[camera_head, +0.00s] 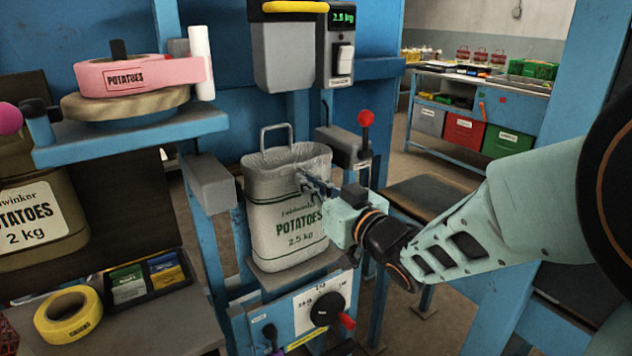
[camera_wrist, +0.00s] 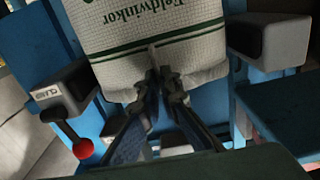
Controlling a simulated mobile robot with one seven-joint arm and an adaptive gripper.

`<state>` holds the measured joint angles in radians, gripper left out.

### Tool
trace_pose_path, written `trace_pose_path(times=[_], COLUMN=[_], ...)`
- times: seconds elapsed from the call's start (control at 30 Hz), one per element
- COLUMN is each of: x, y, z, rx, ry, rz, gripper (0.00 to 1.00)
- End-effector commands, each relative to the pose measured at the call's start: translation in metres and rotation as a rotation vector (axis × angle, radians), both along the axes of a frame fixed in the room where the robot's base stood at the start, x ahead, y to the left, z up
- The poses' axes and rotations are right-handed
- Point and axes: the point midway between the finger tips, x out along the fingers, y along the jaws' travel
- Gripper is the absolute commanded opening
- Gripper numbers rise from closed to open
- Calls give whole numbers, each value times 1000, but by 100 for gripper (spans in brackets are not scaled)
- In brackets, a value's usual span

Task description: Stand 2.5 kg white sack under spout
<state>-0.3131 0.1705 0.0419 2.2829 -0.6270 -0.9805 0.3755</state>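The white sack (camera_head: 282,228), printed "POTATOES 2.5 kg" in green, is upright with its open mouth up. Its bottom appears to rest on a small grey shelf (camera_head: 268,283), below the grey spout box (camera_head: 284,58); a gap separates mouth and spout. My gripper (camera_head: 303,180) is at the sack's upper front right, just below the rim. In the wrist view the sack (camera_wrist: 150,25) appears upside down, and my gripper's fingertips (camera_wrist: 162,74) are close together on a pale fold of its cloth. The inside of the sack is mostly hidden.
Grey side blocks (camera_head: 209,185) flank the sack, the right one near a red-knobbed lever (camera_head: 366,120). A metal loop (camera_head: 276,128) rises behind its mouth. A display (camera_head: 343,15) reads 2.5 kg. A brown 2 kg sack (camera_head: 40,215) and yellow tape (camera_head: 68,314) are left.

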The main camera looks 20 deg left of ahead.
Motion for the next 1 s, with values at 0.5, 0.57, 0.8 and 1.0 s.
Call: trace_pose_path(times=[0.5,0.57,0.8,1.0], x=[-1,-1,-1,-1], y=[-2,-2,-2,-2], z=[-6,-4,-4,-3], rx=[1,0,0,0], ry=[-1,0,0,0], rz=[0,1,1,1], gripper=[0,9,22,22])
